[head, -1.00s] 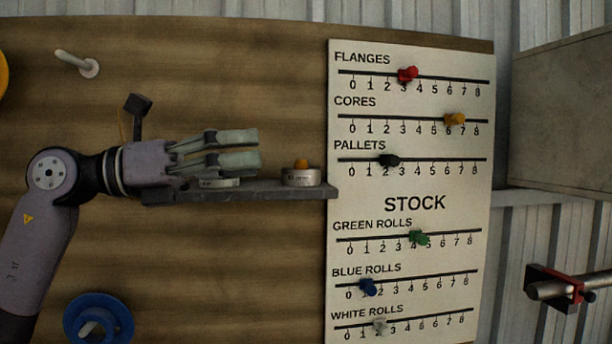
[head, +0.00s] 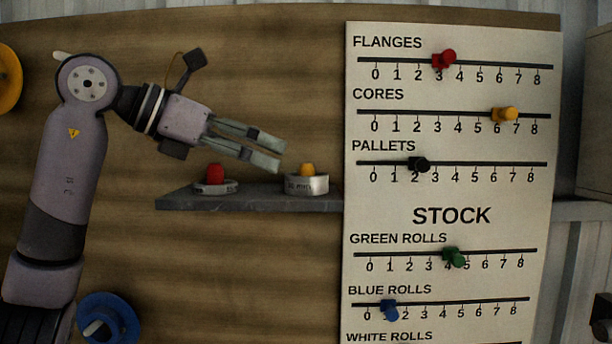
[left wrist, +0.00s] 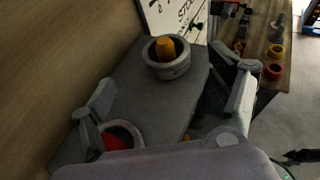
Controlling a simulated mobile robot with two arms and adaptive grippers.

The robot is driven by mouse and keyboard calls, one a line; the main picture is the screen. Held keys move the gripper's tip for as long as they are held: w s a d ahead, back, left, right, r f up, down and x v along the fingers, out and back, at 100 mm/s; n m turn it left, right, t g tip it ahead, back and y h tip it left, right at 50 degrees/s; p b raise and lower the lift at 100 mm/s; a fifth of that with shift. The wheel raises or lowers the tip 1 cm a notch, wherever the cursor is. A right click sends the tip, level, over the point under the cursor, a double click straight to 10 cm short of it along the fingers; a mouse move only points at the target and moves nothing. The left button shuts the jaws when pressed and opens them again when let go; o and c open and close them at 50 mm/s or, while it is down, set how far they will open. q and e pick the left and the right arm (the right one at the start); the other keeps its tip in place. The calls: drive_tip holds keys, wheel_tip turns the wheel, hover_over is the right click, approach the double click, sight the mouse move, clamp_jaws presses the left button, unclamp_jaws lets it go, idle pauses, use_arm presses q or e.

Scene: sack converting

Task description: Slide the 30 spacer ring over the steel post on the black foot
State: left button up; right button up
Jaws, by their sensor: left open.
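My left gripper (head: 277,158) is open and empty in the head view, its fingers tilted down to the right above the shelf. In the left wrist view its two fingers (left wrist: 168,102) are spread wide over the shelf. My right gripper is in neither view.
A blue disc (head: 115,312) is low on the wall.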

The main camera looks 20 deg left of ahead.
sight(301, 174)
use_arm(q)
drive_tip(key=x, duration=0.3)
drive_tip(key=shift+w+d+r, duration=0.1)
drive_tip(key=shift+d+r, duration=0.05)
drive_tip(key=shift+d, duration=0.05)
drive_tip(key=shift+d+f+p, duration=0.1)
drive_tip(key=shift+f+p, duration=0.1)
drive_tip(key=shift+p, duration=0.2)
drive_tip(key=shift+w+d+f+p, duration=0.15)
drive_tip(key=shift+d+f+p, duration=0.05)
drive_tip(key=shift+p, duration=0.1)
drive_tip(key=p+x, duration=0.1)
drive_tip(key=x, duration=0.2)
drive_tip(key=shift+w+d+f+p, duration=0.1)
drive_tip(key=shift+d+f+p, duration=0.2)
drive_tip(key=shift+w+d+f, duration=0.2)
drive_tip(key=shift+s+a, duration=0.1)
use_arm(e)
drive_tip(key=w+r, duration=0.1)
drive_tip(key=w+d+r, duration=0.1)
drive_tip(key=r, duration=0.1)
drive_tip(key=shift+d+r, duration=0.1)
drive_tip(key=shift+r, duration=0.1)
use_arm(q)
drive_tip(key=shift+c, duration=0.4)
